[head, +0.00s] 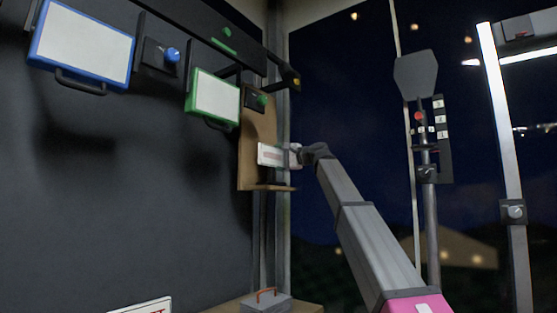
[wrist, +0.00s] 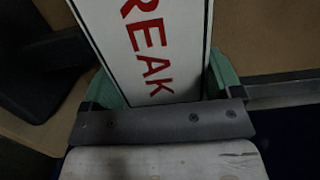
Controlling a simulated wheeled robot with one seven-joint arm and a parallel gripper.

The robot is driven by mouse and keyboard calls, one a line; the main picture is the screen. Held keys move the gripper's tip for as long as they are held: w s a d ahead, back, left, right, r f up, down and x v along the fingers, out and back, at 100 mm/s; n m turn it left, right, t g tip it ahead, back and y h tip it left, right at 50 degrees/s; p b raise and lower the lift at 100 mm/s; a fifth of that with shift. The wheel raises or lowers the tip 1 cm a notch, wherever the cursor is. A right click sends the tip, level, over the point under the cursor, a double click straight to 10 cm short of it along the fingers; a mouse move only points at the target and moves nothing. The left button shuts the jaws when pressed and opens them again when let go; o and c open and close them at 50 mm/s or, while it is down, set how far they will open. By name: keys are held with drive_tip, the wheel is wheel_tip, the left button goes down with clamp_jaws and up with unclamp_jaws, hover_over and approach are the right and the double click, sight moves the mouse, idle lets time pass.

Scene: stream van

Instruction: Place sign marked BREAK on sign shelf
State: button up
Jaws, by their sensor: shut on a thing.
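A white sign with red letters (wrist: 165,45) is in my gripper; the wrist view shows "REAK", with the rest cut off at the top. My gripper (wrist: 165,88) has its two green-sided fingers shut on the sign's edges. In the head view the sign (head: 271,155) is held out at the end of my arm, and my gripper (head: 297,152) is at its right end. A wooden shelf (head: 268,187) with a back board stands on a post. The sign is in front of the back board and above the ledge; I cannot tell whether they touch.
Blue-framed (head: 82,42) and green-framed (head: 214,96) panels hang on the dark wall at upper left, with knobs beside them. A grey box with an orange handle (head: 265,302) and another white sign (head: 145,306) are low down. A pole with a dark paddle (head: 416,75) stands at right.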

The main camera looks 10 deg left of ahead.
drive_tip(key=o, duration=0.9)
drive_tip(key=shift+f, duration=0.1)
drive_tip(key=shift+c, duration=0.2)
drive_tip(key=shift+d, duration=0.1)
drive_tip(key=v, duration=1.1)
drive_tip(key=shift+s+d, duration=0.2)
drive_tip(key=shift+d, duration=0.2)
